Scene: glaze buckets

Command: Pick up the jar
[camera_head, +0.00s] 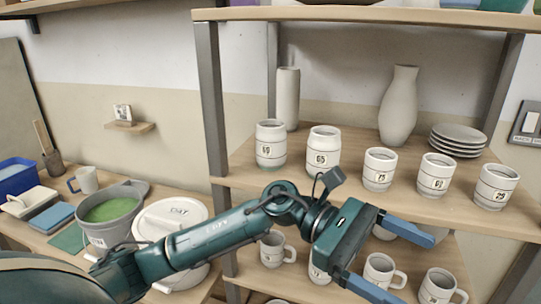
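Several off-white jars with dark bands and number labels stand upright in a row on the wooden shelf. The two taller ones are at the left (271,145) and beside it (323,150). Three shorter ones follow to the right: one (380,170), a second (437,175) and a third (495,187). The frame does not show which one the task means. My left gripper (422,269) is open, its two blue fingers pointing right, in front of and below this row. Nothing is between its fingers. My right gripper is not in view.
White mugs (380,271) stand on the lower shelf, partly behind my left arm and gripper. Behind the jars are a tall vase (399,105), a cylinder vase (288,98) and stacked plates (458,140). A green glaze bucket (110,212) and white lid (172,222) occupy the left table.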

